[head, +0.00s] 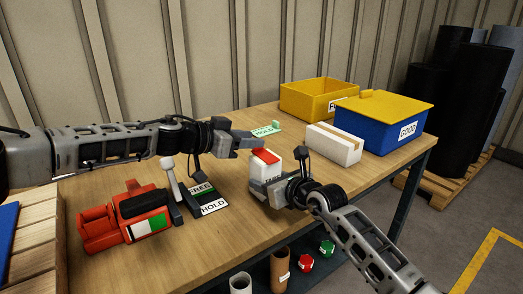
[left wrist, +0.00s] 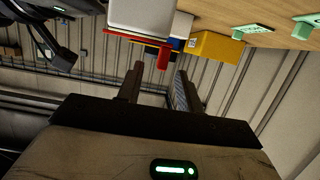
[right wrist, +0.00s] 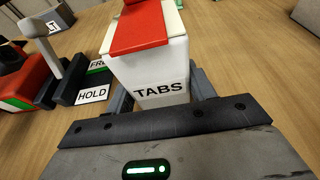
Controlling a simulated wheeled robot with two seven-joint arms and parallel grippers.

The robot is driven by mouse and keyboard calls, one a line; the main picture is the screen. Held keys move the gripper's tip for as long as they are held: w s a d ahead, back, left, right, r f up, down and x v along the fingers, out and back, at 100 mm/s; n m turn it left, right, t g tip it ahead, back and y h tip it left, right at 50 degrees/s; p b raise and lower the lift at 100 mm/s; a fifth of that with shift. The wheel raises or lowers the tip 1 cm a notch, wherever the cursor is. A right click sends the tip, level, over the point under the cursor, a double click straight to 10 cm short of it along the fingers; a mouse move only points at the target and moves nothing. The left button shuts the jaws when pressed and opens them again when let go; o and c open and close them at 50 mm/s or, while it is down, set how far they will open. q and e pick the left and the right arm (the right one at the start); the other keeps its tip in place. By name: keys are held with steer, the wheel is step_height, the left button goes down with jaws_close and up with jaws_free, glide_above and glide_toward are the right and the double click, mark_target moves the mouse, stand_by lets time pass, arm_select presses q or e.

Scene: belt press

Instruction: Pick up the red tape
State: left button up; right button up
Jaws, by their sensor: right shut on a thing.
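A white box labelled TABS (head: 274,170) stands on the wooden table, with red tape (head: 266,156) across its top. In the right wrist view the red tape (right wrist: 140,27) lies over the top of the TABS box (right wrist: 158,72), and one flap sticks up at the far end. My right gripper (right wrist: 158,92) is shut on the box's sides, low down. My left gripper (head: 256,141) is just behind and above the tape. In the left wrist view its fingers (left wrist: 156,85) are apart and empty, and the red tape's end (left wrist: 163,58) shows just beyond them.
A red clamp-like device (head: 125,218) and a lever on a FREE/HOLD plate (head: 214,206) stand at left. A green card (head: 266,130) lies behind.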

mark_target(265, 150)
arm_select(q)
steer(key=x, duration=0.5)
steer(key=shift+f, duration=0.15)
steer(key=shift+a, duration=0.1)
jaws_close()
